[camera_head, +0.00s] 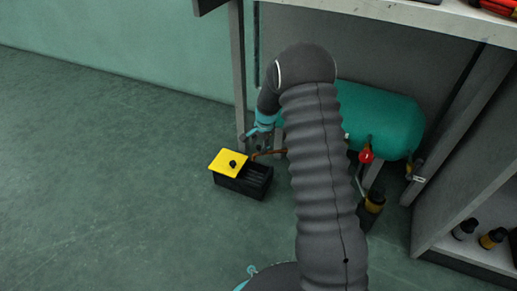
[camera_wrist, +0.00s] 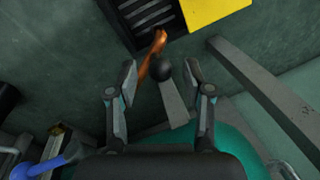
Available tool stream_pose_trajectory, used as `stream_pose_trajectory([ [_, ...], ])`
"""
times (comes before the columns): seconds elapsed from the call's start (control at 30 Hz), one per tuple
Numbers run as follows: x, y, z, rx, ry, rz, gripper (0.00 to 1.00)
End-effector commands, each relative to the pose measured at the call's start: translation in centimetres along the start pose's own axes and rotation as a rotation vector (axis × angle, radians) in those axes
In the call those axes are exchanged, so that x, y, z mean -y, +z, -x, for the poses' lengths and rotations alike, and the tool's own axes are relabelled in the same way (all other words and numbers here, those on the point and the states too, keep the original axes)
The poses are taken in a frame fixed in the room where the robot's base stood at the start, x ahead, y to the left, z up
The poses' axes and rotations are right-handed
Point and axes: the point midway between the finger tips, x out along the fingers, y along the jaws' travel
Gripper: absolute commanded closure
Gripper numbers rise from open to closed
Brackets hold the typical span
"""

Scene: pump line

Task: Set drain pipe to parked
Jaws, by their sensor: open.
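The drain pipe, a copper-orange tube (camera_wrist: 151,55), shows in the wrist view with its upper end at the slotted black box (camera_wrist: 122,32). My arm hides part of this area, and my gripper (camera_head: 254,134) is small there.
A yellow lid (camera_head: 229,162) with a black knob covers part of the box. The green tank (camera_head: 380,119) has a red-handled valve (camera_head: 366,156). Bench legs (camera_head: 238,70) stand close to my arm. Bottles (camera_head: 466,228) stand on a low shelf. Floor at left is clear.

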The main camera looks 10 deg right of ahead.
Motion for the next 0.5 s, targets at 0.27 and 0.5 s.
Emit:
stream_pose_trajectory([
  [0.27,0.0,0.0,-1.8,-0.001,-0.001,0.001,0.49],
  [0.5,0.0,0.0,-1.8,-0.001,-0.001,0.001,0.49],
])
